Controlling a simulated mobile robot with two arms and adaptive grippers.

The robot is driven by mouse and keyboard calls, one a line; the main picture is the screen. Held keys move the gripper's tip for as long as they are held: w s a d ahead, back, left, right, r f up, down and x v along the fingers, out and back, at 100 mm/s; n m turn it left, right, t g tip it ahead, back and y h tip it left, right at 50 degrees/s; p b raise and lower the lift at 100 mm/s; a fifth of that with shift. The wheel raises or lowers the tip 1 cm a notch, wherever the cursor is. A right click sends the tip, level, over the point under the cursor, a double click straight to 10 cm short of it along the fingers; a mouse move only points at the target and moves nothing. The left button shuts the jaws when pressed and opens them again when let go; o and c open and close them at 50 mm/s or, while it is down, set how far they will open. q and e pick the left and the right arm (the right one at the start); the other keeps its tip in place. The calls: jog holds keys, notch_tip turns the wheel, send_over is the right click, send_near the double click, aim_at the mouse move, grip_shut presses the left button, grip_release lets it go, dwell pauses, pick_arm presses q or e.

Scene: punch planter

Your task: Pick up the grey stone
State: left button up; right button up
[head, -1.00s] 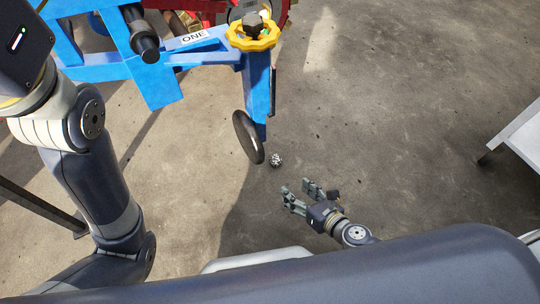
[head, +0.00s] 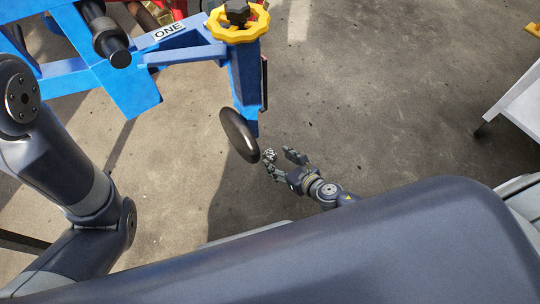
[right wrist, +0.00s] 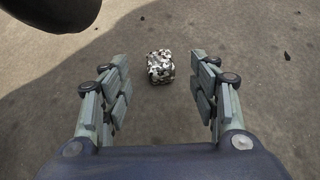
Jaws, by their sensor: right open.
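The grey stone (head: 269,155) is a small speckled lump on the concrete floor, just right of the blue machine's dark wheel. In the right wrist view the stone (right wrist: 160,67) lies ahead of the fingertips, midway between the two fingers and apart from both. My right gripper (head: 279,161) is open and empty, low over the floor, its fingers pointing at the stone. In the right wrist view the right gripper (right wrist: 163,78) has its fingers spread wide on either side. My left arm comes in at the left, but its gripper is out of frame.
The blue machine (head: 130,85) with a yellow handwheel (head: 238,24) stands at the upper left. Its dark wheel (head: 239,135) is close beside the stone. A white table (head: 515,105) is at the right edge. The floor (head: 390,90) between is clear.

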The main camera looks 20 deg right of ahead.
aim_at(270, 153)
jog(key=b+x, duration=0.1)
jog(key=x, duration=0.3)
jog(key=shift+w+a+r+b, duration=0.1)
jog(key=shift+w+b, duration=0.1)
jog(key=shift+b, duration=0.15)
jog(key=shift+c, duration=0.6)
jog(key=c, duration=1.1)
jog(key=shift+r, duration=0.1)
jog(key=shift+c, duration=0.2)
